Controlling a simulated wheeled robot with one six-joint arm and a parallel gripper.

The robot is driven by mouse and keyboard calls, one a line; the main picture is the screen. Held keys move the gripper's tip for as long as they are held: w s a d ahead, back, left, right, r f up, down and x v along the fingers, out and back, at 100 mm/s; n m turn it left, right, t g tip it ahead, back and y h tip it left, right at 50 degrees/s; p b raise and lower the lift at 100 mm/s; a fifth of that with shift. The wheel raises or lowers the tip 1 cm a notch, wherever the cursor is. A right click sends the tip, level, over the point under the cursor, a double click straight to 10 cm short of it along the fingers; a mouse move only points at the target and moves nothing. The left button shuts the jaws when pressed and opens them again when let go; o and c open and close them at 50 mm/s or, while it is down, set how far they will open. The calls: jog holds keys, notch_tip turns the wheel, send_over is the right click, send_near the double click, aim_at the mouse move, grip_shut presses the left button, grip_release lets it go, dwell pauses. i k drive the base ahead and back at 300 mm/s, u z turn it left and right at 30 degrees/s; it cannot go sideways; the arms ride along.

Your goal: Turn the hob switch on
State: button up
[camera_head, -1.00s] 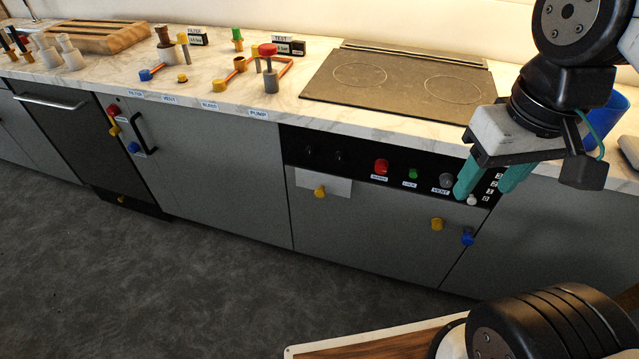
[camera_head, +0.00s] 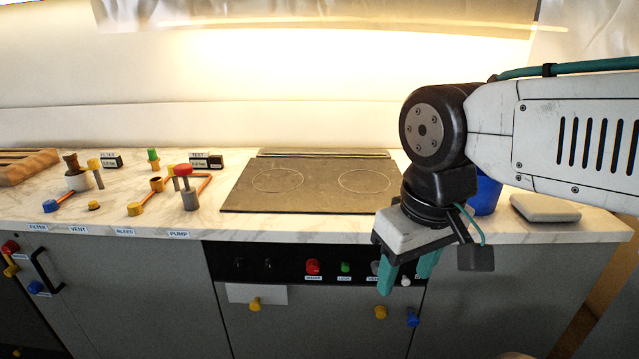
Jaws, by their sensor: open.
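The black hob panel (camera_head: 285,264) runs along the front of the counter, under the hob (camera_head: 290,180) with its two ring outlines. It carries two dark knobs (camera_head: 254,265), a red knob (camera_head: 313,267), a green button (camera_head: 345,267) and a grey knob (camera_head: 376,267) partly behind a finger. A small white knob (camera_head: 405,282) is low at the panel's right end. I cannot tell which one is the hob switch. My gripper (camera_head: 408,275) is open, teal fingers pointing down in front of the panel's right end. The white knob shows between the fingertips; contact cannot be told.
A yellow knob (camera_head: 380,312) and a blue knob (camera_head: 413,317) sit below the panel, and another yellow knob (camera_head: 255,304) is further left. Coloured valves (camera_head: 189,198) stand on the counter's left. A blue cup (camera_head: 485,192) is behind my arm.

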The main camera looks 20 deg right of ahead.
aim_at(313, 266)
jog(key=z, duration=0.05)
jog(key=k, duration=1)
jog(key=z, duration=1.05)
jog(key=i, duration=1.1)
jog(key=u, duration=1.4)
